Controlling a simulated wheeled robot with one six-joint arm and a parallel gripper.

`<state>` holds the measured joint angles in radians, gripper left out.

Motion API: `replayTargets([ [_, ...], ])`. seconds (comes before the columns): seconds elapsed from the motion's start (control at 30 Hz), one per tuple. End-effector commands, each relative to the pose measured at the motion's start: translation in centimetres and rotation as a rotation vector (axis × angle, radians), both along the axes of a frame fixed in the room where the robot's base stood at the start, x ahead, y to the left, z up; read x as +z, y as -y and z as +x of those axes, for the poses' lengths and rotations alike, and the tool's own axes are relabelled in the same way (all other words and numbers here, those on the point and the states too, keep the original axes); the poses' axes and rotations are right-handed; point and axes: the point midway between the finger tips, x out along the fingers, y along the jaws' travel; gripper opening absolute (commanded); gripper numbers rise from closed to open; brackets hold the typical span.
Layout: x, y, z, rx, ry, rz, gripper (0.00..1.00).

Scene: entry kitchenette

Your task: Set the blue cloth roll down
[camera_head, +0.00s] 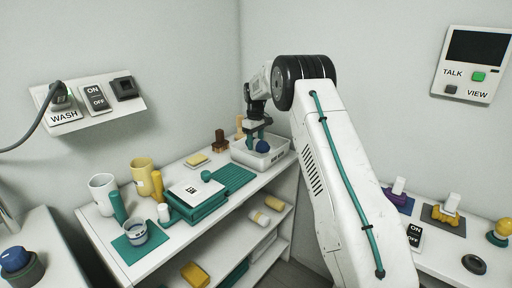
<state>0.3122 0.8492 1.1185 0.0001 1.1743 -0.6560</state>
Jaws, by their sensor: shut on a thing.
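The blue cloth roll (262,146) shows as a small dark blue round shape low between the fingers of my gripper (258,138). My gripper points down and is shut on it. The roll is at or just above the opening of a white tray (279,154) at the back right end of the counter. I cannot tell whether the roll touches the tray floor. My arm crosses the middle of the picture and hides part of the space right of the tray.
Left of the tray are a teal ribbed mat (234,178), a brown item (220,141) and a yellow block on a small dish (196,160). Teal books (190,206), a cup (135,232) and mugs (103,192) crowd the counter's left. A wall stands close behind.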

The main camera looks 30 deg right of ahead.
Motion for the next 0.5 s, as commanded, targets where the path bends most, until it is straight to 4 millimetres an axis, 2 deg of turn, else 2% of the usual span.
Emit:
replayTargets([
  [0.1,-0.2,1.1,1.3,0.001,0.0,0.0,0.26],
  [0.33,-0.3,1.7,2.3,0.003,0.001,0.0,0.26],
  [0.5,-2.9,1.6,2.2,0.004,-0.003,0.001,0.26],
])
